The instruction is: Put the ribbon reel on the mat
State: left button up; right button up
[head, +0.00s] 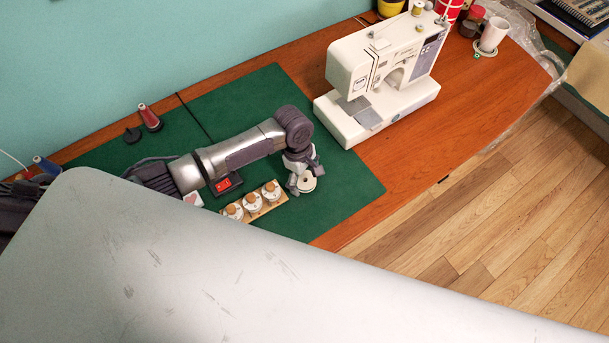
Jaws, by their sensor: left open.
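A cream-coloured round piece with a dark centre, which looks like the ribbon reel (308,184), is at the fingers of my left gripper (301,181). The gripper points down and is open, with its fingers beside the reel and partly covering it. The green mat (345,182) lies on the wooden table, and the reel appears within its outline near the front edge. Whether the reel rests fully on the mat is hard to tell from this angle. My right gripper is not in view.
A wooden strip with several white round knobs (252,202) and a box with a red switch (227,185) sit left of the gripper. A white sewing machine (385,75) stands behind right. A red thread cone (150,118) is far left. A white mug (493,34) stands back right.

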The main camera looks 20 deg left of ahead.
pick_arm(q)
jog(key=shift+r, duration=0.1)
notch_tip(320, 180, up, 12)
jog(key=a, duration=0.1)
jog(key=shift+w+a, duration=0.25)
jog(key=shift+a, duration=0.1)
